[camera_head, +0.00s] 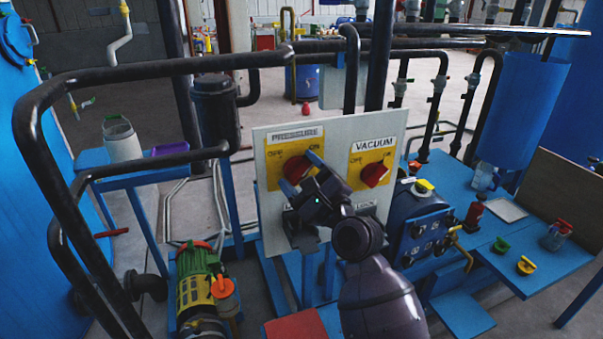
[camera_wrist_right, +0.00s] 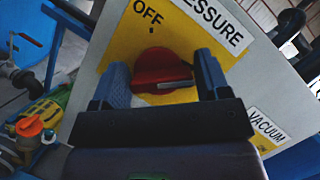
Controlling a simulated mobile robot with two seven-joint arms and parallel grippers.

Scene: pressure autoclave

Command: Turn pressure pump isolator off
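The pressure isolator is a red rotary knob (camera_head: 296,169) on a yellow plate (camera_head: 273,160) marked PRESSURE, OFF and ON, on the left of a pale upright panel (camera_head: 338,131). My right gripper (camera_head: 301,173) is in front of this knob and hides part of it. In the right wrist view, the red knob (camera_wrist_right: 162,68) lies between the two blue fingers of the open gripper (camera_wrist_right: 162,80), with gaps on both sides. A pale mark shows on the knob's lower right. Whether the fingers touch the knob cannot be told. My left gripper is not in view.
A second red knob (camera_head: 374,174) on a VACUUM plate is right of the pressure knob on the same panel. A green and yellow pump (camera_head: 197,283) stands at lower left. Dark pipes (camera_head: 150,68) cross the left side. A blue table (camera_head: 452,205) stands at right.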

